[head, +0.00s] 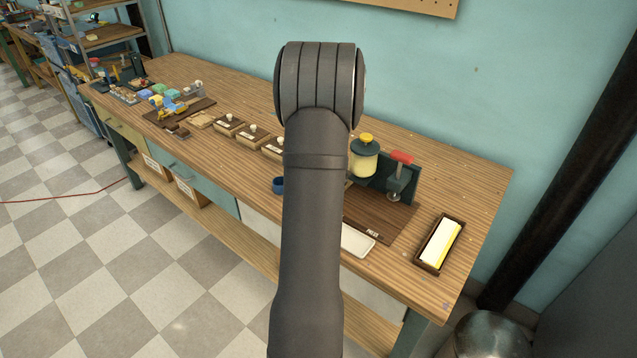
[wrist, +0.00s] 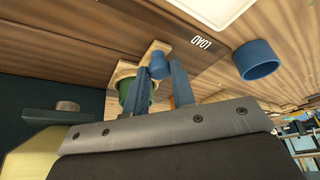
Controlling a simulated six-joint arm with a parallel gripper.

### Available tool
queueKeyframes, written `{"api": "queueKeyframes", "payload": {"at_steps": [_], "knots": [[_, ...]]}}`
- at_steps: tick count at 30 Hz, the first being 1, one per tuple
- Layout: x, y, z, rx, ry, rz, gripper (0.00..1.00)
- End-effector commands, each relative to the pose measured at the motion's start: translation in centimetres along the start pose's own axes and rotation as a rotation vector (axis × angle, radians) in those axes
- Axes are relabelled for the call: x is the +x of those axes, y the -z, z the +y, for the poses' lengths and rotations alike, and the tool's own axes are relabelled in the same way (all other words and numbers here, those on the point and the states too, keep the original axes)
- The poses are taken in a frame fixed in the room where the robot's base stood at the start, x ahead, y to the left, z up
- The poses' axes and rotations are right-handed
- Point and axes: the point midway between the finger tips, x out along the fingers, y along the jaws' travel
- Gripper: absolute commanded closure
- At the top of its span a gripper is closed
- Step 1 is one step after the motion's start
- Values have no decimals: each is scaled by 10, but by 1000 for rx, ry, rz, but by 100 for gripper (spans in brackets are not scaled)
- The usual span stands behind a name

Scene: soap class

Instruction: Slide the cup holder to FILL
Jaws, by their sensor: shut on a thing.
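The cup holder (wrist: 126,71) is a tan wooden piece with a blue knob (wrist: 158,64); a green cup (wrist: 127,96) shows behind my left finger. My gripper (wrist: 160,67) is shut on the blue knob, with one finger on each side of it. The LOAD label (wrist: 201,46) is on the dark board (wrist: 195,62), to the right of the holder in the wrist view. No FILL label shows. In the head view my arm hides the gripper and the holder.
A yellow jar (head: 364,160) and a red-handled press (head: 401,158) stand at the back of the board. A blue cup (wrist: 257,60) stands near LOAD. A white tray (head: 356,241) lies in front. A dark box (head: 424,257) is at the right.

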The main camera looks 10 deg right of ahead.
Motion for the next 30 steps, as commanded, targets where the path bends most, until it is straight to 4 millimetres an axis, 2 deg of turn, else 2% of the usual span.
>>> {"api": "queueKeyframes", "payload": {"at_steps": [5,6,9,20,25,30], "knots": [[0,0,-1,0,0,0,100],[0,0,-1,0,0,0,73],[0,0,-1,0,0,0,55],[-4,1,-1,0,0,2,55],[-24,2,0,0,-1,4,55],[-57,2,0,0,-1,5,55]]}}
